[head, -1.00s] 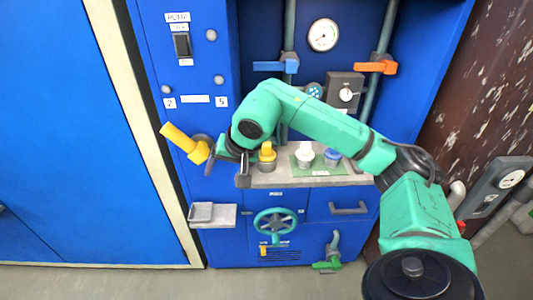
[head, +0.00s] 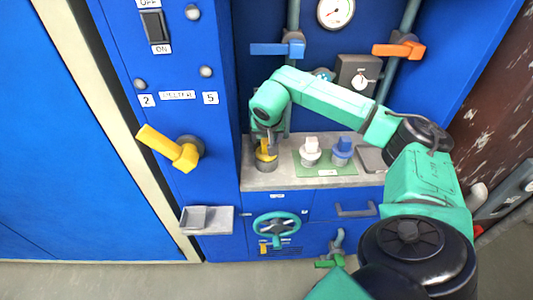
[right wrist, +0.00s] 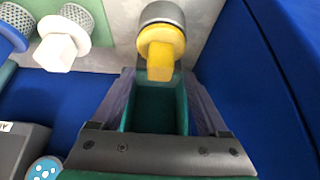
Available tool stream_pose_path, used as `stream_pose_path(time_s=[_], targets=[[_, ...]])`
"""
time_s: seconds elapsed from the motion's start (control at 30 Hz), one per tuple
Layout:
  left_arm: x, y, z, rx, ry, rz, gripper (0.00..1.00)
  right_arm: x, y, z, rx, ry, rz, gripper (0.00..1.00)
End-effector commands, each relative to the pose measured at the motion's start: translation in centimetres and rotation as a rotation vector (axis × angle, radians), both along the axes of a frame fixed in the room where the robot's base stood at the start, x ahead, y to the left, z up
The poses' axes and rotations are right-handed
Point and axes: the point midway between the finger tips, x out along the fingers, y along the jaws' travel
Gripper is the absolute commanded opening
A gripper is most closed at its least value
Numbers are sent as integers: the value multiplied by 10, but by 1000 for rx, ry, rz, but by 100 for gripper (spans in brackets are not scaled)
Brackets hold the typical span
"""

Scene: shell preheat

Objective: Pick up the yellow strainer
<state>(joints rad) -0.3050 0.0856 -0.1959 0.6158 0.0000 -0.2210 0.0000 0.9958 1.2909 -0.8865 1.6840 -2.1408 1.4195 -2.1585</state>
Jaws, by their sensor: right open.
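The yellow strainer (head: 265,155) stands upright at the left end of the grey counter, with a yellow grip on top and a grey cylindrical body. It also shows in the right wrist view (right wrist: 160,50), just beyond the fingers and centred between them. My right gripper (head: 265,140) is over the strainer and partly hides its top in the head view. In the right wrist view the right gripper (right wrist: 158,85) is open and empty, one finger on each side. I cannot tell whether a finger touches the strainer. My left gripper is not in view.
A white strainer (head: 310,151) and a blue strainer (head: 343,151) stand on a green mat (head: 325,169) to the right. A blue cabinet wall (right wrist: 285,60) rises close on the right in the wrist view. A yellow lever (head: 172,148) sticks out left of the counter.

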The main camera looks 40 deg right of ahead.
Motion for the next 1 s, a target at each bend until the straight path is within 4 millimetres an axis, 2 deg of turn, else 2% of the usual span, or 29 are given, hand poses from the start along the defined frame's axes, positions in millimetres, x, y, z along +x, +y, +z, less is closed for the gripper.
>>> stream_pose_path(time_s=[0.1,0.17,0.37,0.4,0.47,0.5,0.6,1.0], targets=[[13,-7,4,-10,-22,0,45,8,-7,-20,2,3,0,78],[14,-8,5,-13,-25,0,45,10,-9,-26,1,2,0,78],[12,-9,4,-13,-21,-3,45,12,-10,-28,1,1,1,78],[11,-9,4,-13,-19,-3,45,12,-10,-28,1,1,1,70],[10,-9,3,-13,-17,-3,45,12,-10,-28,1,1,1,47],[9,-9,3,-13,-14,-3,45,12,-10,-28,1,1,1,32],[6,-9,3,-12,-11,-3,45,11,-10,-28,1,1,1,0],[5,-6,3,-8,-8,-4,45,12,-10,-24,1,-1,1,0]])
